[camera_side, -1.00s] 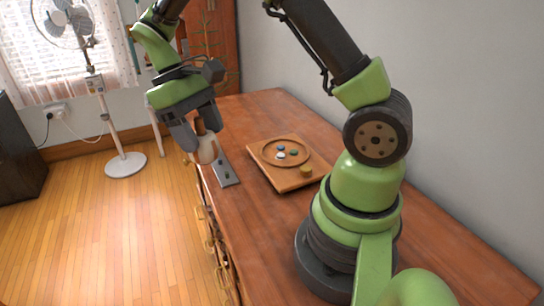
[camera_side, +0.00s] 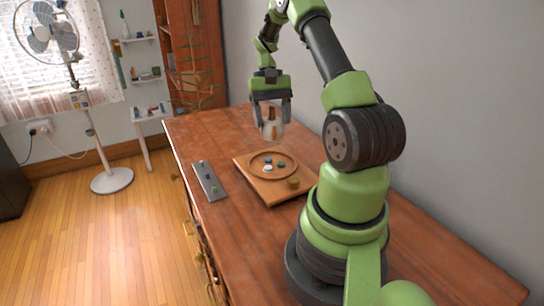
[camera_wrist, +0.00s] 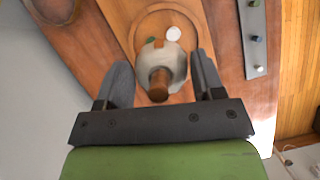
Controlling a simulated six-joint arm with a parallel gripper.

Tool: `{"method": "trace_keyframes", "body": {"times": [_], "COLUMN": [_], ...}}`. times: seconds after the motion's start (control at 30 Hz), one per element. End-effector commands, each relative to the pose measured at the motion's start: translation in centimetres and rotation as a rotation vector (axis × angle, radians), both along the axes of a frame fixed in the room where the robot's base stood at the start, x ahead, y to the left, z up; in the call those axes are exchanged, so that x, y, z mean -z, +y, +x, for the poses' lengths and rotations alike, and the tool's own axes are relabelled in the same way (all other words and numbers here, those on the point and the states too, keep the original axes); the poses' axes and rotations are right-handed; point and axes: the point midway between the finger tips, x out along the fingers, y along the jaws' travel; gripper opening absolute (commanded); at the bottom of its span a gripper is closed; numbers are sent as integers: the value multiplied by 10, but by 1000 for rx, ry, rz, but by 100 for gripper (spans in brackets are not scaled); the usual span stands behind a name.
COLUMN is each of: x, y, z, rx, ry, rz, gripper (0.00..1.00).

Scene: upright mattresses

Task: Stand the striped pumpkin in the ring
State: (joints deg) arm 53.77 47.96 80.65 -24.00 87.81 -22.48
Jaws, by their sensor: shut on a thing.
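The striped pumpkin (camera_side: 271,130), pale with orange stripes and a brown stem, is held between the fingers of my gripper (camera_side: 272,118). It hangs upright, stem up, above the far part of the wooden board. In the wrist view the pumpkin (camera_wrist: 163,62) sits between the two grey fingers, its stem towards the camera, and hides part of the ring. The round wooden ring (camera_side: 272,178) lies on the board, below and slightly nearer than the pumpkin. Small white, green and blue pieces lie inside the ring.
Bare tabletop surrounds both. A wall stands along the right; a floor fan (camera_side: 92,140) is off the table.

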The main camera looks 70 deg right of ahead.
Motion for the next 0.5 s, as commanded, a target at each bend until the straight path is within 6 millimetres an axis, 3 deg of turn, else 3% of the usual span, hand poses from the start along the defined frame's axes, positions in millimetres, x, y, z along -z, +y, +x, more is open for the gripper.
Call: {"method": "trace_keyframes", "body": {"times": [0.1, 0.5], "x": [25, 75], "y": [1, 1], "z": [0, 0], "rx": [0, -2], "ry": [3, 1], "rz": [5, 2], "gripper": [32, 32]}}
